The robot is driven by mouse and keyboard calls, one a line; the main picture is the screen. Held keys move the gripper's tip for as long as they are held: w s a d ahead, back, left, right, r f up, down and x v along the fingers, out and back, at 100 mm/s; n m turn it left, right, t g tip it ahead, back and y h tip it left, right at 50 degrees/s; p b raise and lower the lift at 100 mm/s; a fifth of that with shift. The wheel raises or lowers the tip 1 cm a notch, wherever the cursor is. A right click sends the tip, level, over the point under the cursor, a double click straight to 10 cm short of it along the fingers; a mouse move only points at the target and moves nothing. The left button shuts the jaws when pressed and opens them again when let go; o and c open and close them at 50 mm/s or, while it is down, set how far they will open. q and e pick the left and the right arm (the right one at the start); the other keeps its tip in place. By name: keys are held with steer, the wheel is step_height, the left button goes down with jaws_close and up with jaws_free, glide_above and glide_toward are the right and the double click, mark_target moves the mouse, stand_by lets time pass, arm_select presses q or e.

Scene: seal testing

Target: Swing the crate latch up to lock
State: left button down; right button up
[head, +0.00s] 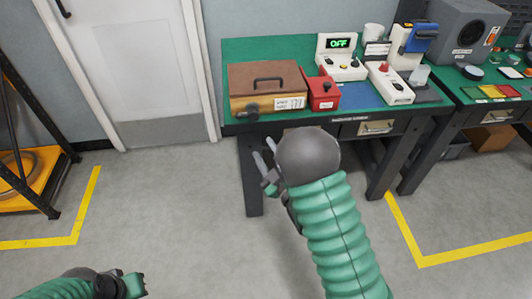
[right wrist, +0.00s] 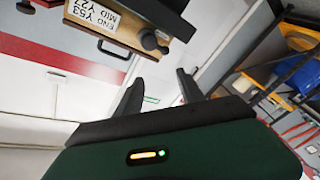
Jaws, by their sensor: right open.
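The crate (head: 240,84) is a wooden box with a brown lid and a dark handle, standing at the left front of the green-topped bench. Its latch (head: 252,108) is a dark knobbed piece low on the front face, left of a white label. In the right wrist view the crate (right wrist: 92,42) is at the top, with the latch (right wrist: 150,42) at its lower right. My right gripper (head: 264,152) is open and empty, in front of and below the bench edge, apart from the latch. My left gripper (head: 140,285) is at the bottom left, away from the bench; its fingers are unclear.
A red box (head: 323,93) stands right beside the crate. A white device with a lit OFF display (head: 340,43) and other instruments stand farther right. The bench (head: 228,115) has a dark front edge and drawers below. The floor in front is clear.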

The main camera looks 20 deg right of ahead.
steer(key=shift+s, duration=0.15)
steer(key=s+p, duration=0.3)
steer(key=s, duration=0.4)
steer(key=shift+s+d+f, duration=0.2)
steer(key=shift+f, duration=0.15)
